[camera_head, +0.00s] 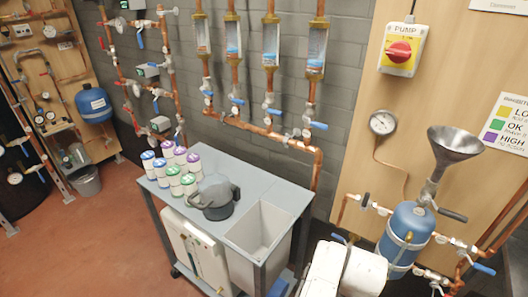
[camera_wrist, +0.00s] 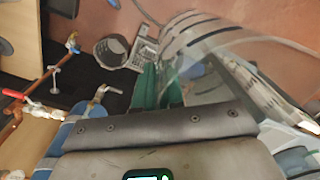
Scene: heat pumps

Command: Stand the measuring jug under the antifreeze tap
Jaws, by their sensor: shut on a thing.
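In the wrist view my gripper (camera_wrist: 160,80) shows two teal fingers beyond its grey body, shut on the clear measuring jug (camera_wrist: 205,45). The jug has dark graduation marks and lies across the upper right of the picture, tilted in this view; its base is hard to make out. A metal tap (camera_wrist: 97,100) sits by a blue vessel (camera_wrist: 75,132) at the left, apart from the jug. In the head view a white tank (camera_head: 188,245) on the trolley carries a small brass tap. No readable label shows which tap is the antifreeze one. The jug is not clear in the head view.
A blue cylinder (camera_head: 408,228) with a funnel (camera_head: 455,146) and valves stands at right. The red floor (camera_head: 85,235) at left is mostly clear.

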